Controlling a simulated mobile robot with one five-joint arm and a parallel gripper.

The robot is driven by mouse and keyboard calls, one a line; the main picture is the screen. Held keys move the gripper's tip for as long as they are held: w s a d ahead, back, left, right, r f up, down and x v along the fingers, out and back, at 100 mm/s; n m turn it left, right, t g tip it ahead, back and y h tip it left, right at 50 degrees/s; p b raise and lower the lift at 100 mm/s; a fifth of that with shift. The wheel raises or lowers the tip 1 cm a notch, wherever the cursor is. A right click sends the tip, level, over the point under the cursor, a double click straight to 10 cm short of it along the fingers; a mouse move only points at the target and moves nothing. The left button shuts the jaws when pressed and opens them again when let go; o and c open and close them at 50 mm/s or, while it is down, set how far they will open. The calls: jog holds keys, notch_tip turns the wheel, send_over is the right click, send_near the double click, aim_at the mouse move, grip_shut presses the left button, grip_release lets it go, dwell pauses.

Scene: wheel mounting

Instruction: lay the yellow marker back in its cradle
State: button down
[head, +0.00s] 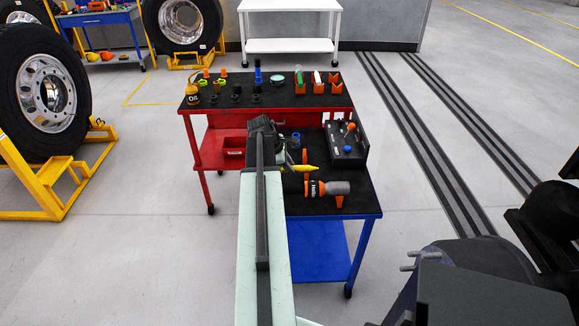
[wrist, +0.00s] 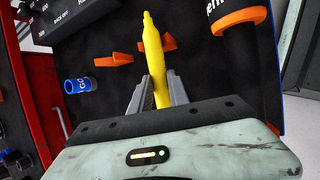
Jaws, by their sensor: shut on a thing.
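The yellow marker (wrist: 153,55) is held between the two grey fingers of my gripper (wrist: 156,88) in the wrist view, its tip pointing away from the gripper. In the head view, the marker (head: 307,168) shows just right of my arm's end, over the black top of the blue table. The cradle also shows in the head view (head: 305,156); my arm hides part of this area.
An orange and grey tool (head: 326,187) lies close in front of the marker. A dark control box (head: 347,152) stands behind on the right, and a blue socket (wrist: 78,86) stands left of the cradle. A red cart (head: 200,150) with small parts adjoins the table.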

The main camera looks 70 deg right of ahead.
jog(key=shift+f+b, duration=0.3)
jog(key=shift+f, duration=0.1)
jog(key=c, duration=1.2)
grip_release()
jog(key=shift+o, duration=0.2)
jog(key=shift+r, duration=0.1)
jog(key=p+v, duration=0.7)
jog(key=shift+a+r, duration=0.15)
jog(key=shift+r, duration=0.15)
jog(key=shift+w, duration=0.1)
jog(key=shift+w, duration=0.1)
